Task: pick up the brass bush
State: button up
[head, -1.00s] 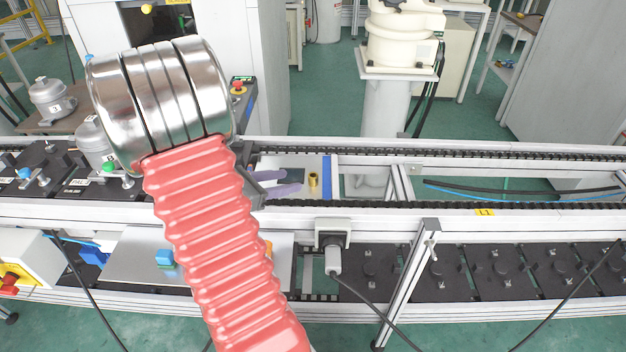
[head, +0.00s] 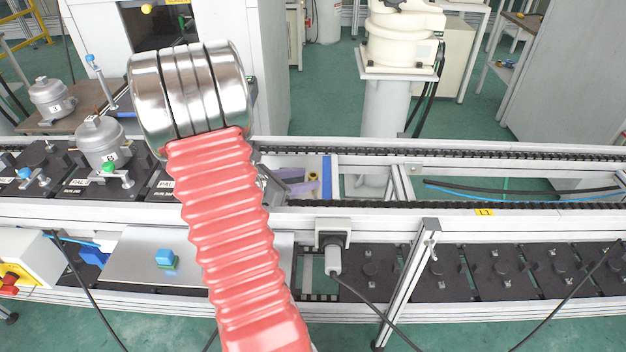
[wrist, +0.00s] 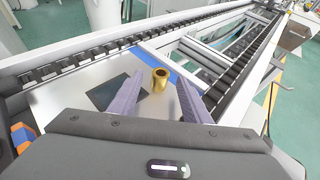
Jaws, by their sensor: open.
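The brass bush (wrist: 160,80) is a small gold-coloured hollow cylinder. It stands upright on a pale plate (wrist: 75,112) between the conveyor rails. It also shows in the head view (head: 313,177), small. My gripper (wrist: 170,88) is open, its two purple fingers spread to the left and right of the bush in the wrist view. The bush appears between or just beyond the fingertips; I cannot tell whether either finger touches it. In the head view the purple fingers (head: 297,182) are just left of the bush, and my arm partly hides the gripper.
A dark square (wrist: 103,91) lies on the plate left of the fingers. A blue strip (head: 327,178) is right of the bush. Black chain rails (head: 440,152) run along both sides. A compressor (head: 103,143) stands on a pallet at the left.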

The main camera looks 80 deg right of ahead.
jog(key=shift+x, duration=1)
grip_shut()
notch_tip(320, 180, up, 10)
dwell(0.8)
dwell(0.5)
